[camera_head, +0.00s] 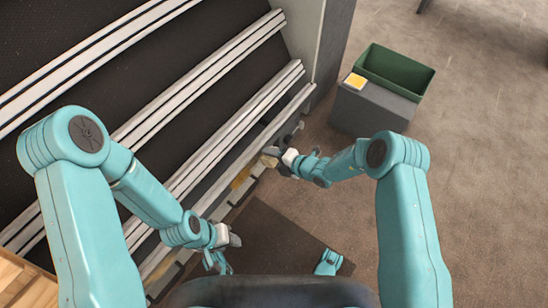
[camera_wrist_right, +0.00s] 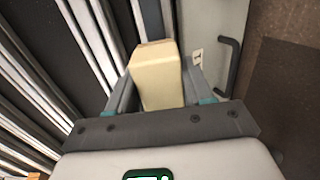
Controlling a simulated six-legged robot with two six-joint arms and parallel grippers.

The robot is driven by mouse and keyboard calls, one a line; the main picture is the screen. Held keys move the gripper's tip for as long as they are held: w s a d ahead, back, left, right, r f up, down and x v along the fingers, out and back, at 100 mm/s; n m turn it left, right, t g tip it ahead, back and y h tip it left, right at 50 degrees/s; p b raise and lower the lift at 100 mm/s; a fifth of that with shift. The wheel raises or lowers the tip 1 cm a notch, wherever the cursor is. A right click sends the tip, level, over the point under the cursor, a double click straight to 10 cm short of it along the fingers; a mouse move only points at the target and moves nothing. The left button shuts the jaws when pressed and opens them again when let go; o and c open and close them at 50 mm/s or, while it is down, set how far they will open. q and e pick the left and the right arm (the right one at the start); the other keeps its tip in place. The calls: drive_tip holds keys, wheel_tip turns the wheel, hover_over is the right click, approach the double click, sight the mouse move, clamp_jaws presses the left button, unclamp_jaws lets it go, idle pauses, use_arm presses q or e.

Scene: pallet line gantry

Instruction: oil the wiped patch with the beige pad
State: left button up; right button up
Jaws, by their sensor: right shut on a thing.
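The beige pad (camera_wrist_right: 157,80) is a pale block held between the jaws of my right gripper (camera_wrist_right: 160,95), its far end pointing away from the wrist. In the head view my right gripper (camera_head: 274,158) is beside the lower right end of the rails, with the pad (camera_head: 268,157) at its tips. I cannot tell whether the pad touches a surface. A yellowish strip (camera_head: 241,178) shows along the lower rail edge; I cannot make out the wiped patch for certain. My left gripper (camera_head: 232,240) is lower, near the rail edge, and its jaw opening is unclear.
Pale rails (camera_head: 205,84) run diagonally over a dark bed. A dark handle (camera_wrist_right: 230,68) shows right of the pad. Brown floor at right is open.

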drive_tip(key=shift+b+x, duration=0.85)
drive_tip(key=shift+x, duration=0.2)
drive_tip(key=shift+s+a+r+p, duration=0.15)
drive_tip(key=shift+s+a+p, duration=0.15)
drive_tip(key=shift+s+p, duration=0.15)
drive_tip(key=shift+s+a+r+p, duration=0.1)
drive_tip(key=shift+s+a+p, duration=0.35)
drive_tip(key=shift+s+p, duration=0.2)
drive_tip(key=shift+s+a+f+p, duration=0.15)
drive_tip(key=shift+s+a+p, duration=0.5)
drive_tip(key=shift+s+a, duration=0.3)
drive_tip(key=shift+s+a+f+p, duration=0.15)
drive_tip(key=shift+s+a+p, duration=0.55)
drive_tip(key=shift+s, duration=0.45)
